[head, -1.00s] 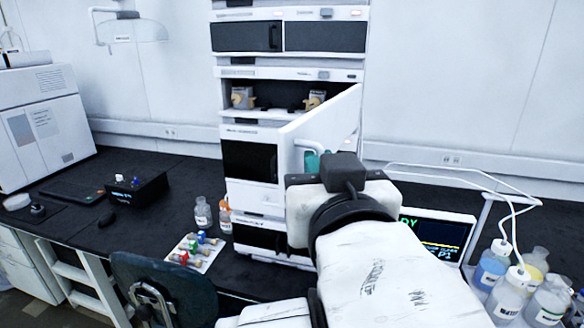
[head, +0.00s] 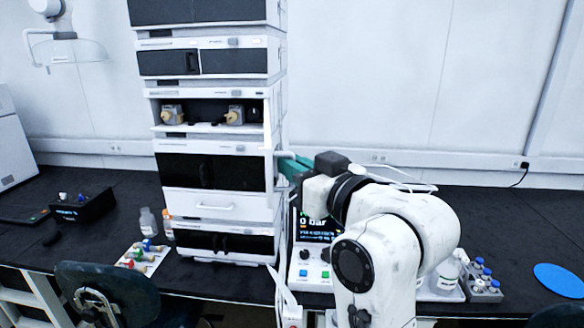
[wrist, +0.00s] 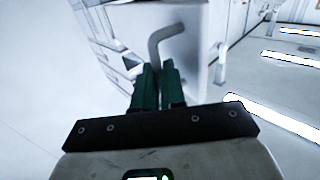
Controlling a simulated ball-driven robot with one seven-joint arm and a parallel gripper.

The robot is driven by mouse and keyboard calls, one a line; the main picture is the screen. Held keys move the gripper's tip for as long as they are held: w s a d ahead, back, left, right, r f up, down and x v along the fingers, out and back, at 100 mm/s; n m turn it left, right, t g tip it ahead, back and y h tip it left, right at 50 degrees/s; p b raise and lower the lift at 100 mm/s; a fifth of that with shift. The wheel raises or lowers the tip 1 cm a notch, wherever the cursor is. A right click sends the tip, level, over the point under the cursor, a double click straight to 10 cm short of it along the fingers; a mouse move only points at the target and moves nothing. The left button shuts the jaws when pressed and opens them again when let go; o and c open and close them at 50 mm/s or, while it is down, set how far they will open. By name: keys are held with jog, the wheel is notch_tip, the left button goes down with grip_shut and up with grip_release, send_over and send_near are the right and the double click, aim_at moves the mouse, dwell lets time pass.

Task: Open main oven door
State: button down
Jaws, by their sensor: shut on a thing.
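The main oven compartment (head: 201,128) is open in the middle of the white instrument stack, with two tan and grey fittings inside. Its white door (head: 270,130) is swung out to the right and shows nearly edge-on in the head view. My gripper (head: 291,163), with green fingers, is at the door's handle on the right side of the stack. In the wrist view, my gripper (wrist: 156,72) is shut on the lower end of the bent grey handle (wrist: 163,40), against the white door panel (wrist: 192,40). The fingers hide the handle's end.
A control unit with a lit screen (head: 317,228) stands right of the stack, below my arm. Small bottles (head: 149,224) and a tray of coloured vials (head: 144,256) are on the left. A chair (head: 120,290) stands in front. Bench around the blue disc (head: 560,280) is mostly clear.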

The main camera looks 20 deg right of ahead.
jog(key=shift+w+d, duration=0.1)
jog(key=c, duration=1.2)
grip_release()
jog(key=shift+w+f, duration=0.15)
jog(key=b+v, duration=0.4)
jog(key=v, duration=0.4)
jog(key=shift+s+b, duration=0.2)
jog(key=shift+b, duration=0.2)
jog(key=shift+d+b, duration=0.1)
jog(key=shift+b, duration=0.4)
jog(key=b+v, duration=0.2)
jog(key=b, duration=0.3)
jog(key=shift+s+b, duration=0.2)
jog(key=shift+b, duration=0.2)
